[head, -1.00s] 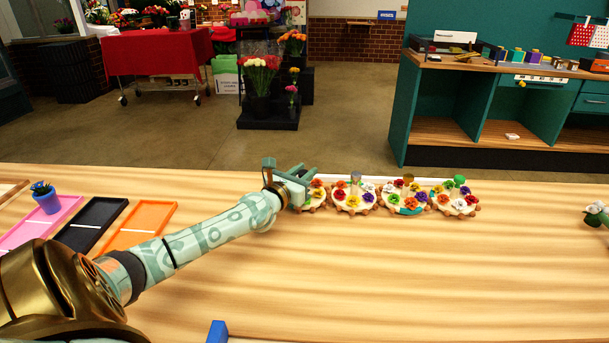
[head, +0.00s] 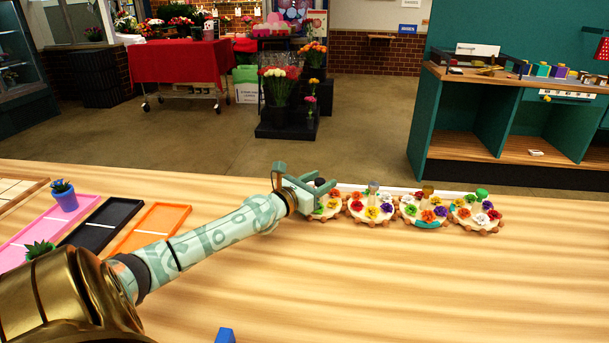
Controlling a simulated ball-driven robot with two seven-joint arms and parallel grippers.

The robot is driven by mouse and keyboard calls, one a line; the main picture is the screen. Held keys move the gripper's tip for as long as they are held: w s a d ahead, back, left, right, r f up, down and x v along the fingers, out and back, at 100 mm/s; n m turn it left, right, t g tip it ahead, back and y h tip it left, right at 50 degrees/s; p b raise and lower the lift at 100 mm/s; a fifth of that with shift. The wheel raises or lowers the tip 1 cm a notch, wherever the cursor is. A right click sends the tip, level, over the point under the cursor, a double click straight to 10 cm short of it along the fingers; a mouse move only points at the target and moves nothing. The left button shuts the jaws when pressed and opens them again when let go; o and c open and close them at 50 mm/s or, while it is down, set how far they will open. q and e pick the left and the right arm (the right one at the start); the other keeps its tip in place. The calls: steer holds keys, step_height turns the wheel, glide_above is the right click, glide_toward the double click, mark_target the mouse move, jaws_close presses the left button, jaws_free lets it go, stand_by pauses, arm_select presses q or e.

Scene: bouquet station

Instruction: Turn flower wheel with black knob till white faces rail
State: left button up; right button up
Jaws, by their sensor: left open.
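Several round flower wheels with scalloped edges stand in a row in the head view. The leftmost flower wheel (head: 326,213) is partly hidden by my left gripper (head: 306,181). A small dark knob (head: 320,182), seemingly the black one, shows beside the gripper's fingers. Whether the fingers touch it I cannot tell. The pale rail (head: 405,189) runs behind the wheels. My left gripper is open above the wheel's left part. My right gripper is out of view.
The neighbouring wheels carry a grey knob (head: 374,187), an amber knob (head: 428,190) and a green knob (head: 481,194). Pink (head: 38,234), black (head: 101,220) and orange (head: 150,226) trays lie at the left. A blue block (head: 225,335) is at the front edge. The table's front right is clear.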

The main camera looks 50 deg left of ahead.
arm_select(q)
steer(key=s, duration=0.5)
steer(key=s+p, duration=0.1)
steer(key=s, duration=0.4)
steer(key=s+p, duration=0.1)
steer(key=s, duration=0.5)
steer(key=shift+d, duration=0.35)
